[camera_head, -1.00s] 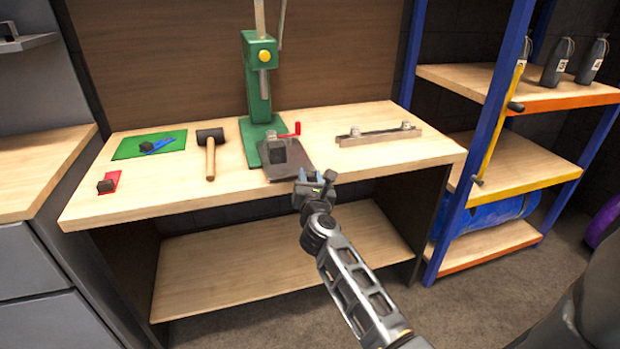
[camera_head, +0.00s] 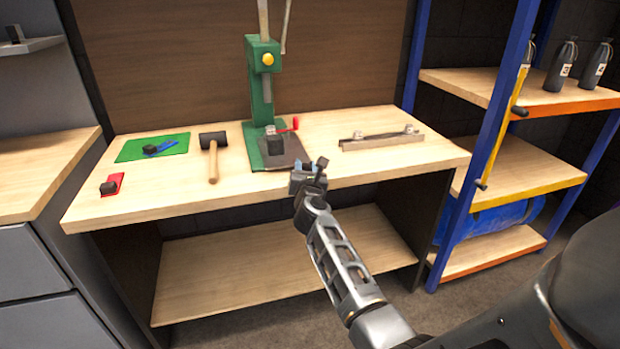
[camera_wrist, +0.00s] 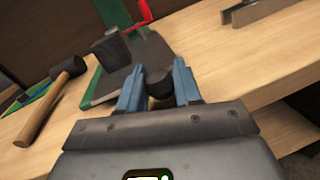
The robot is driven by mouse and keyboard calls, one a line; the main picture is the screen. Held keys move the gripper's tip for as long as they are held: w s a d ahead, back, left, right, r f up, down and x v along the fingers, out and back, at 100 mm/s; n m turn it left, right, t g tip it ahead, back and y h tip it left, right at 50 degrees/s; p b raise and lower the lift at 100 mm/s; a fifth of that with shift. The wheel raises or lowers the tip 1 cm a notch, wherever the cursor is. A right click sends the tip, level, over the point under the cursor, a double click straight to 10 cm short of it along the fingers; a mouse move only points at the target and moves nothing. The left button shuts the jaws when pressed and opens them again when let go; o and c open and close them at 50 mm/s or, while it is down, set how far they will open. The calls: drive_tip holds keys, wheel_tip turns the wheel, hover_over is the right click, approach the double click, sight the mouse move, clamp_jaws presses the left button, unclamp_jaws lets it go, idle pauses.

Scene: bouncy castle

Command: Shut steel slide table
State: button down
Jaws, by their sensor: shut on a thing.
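The steel slide table (camera_head: 292,152) is a flat dark grey plate at the foot of the green press (camera_head: 261,95) on the workbench. It also shows in the wrist view (camera_wrist: 150,52), running away from my fingers. A dark block (camera_head: 275,146) stands on its far left part, next to a red crank handle (camera_head: 288,126). My gripper (camera_head: 309,168) is at the plate's near right corner. In the wrist view my gripper (camera_wrist: 158,86) has its two blue fingers shut on a black round knob (camera_wrist: 160,88) at the plate's near edge. The plate's underside is hidden.
A mallet (camera_head: 213,155) lies left of the press, with a green mat (camera_head: 130,150) and a red piece (camera_head: 112,184) further left. A metal bar (camera_head: 380,141) lies on the right. A shelf rack (camera_head: 520,178) stands beyond. Bare wood lies between press and bar.

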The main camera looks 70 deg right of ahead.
drive_tip(key=shift+w+d, duration=0.5)
drive_tip(key=shift+d, duration=0.05)
drive_tip(key=c, duration=0.8)
unclamp_jaws()
drive_tip(key=v, duration=0.7)
drive_tip(key=shift+s+a, duration=0.2)
drive_tip(key=shift+a, duration=0.1)
